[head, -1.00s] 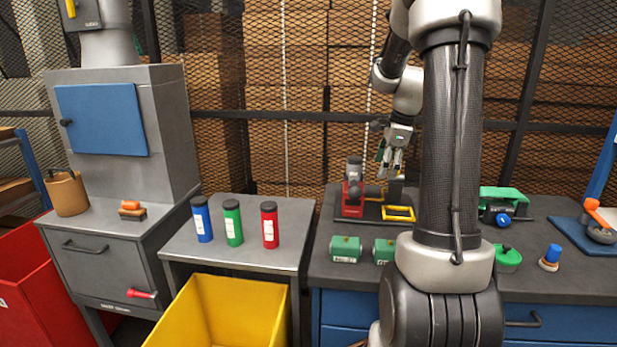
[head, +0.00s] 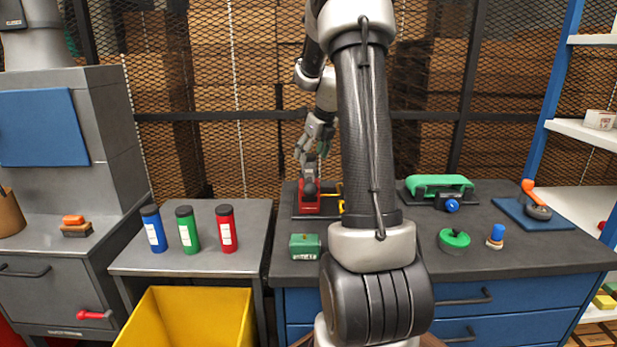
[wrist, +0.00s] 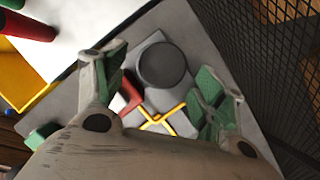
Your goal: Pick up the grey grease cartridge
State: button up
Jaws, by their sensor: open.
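The grey grease cartridge (head: 309,173) seems to be the grey upright cylinder at the red fixture (head: 308,200) on the dark workbench. In the wrist view its dark round top (wrist: 162,65) shows between my fingers. My gripper (head: 313,148) is open and points down just above it in the head view. In the wrist view my gripper (wrist: 160,78) has its green-padded fingers spread on either side of the cylinder top, with no clear contact. The cylinder's lower part is hidden.
A blue bottle (head: 153,229), a green bottle (head: 187,230) and a red bottle (head: 226,229) stand on the side table. A green box (head: 304,246) sits at the bench front. A mesh fence (head: 260,150) rises close behind the bench. A yellow bin (head: 190,315) stands below.

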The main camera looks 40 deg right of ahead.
jog(key=x, duration=0.4)
jog(key=shift+w+r, duration=0.1)
jog(key=c, duration=1.2)
jog(key=shift+r, duration=0.2)
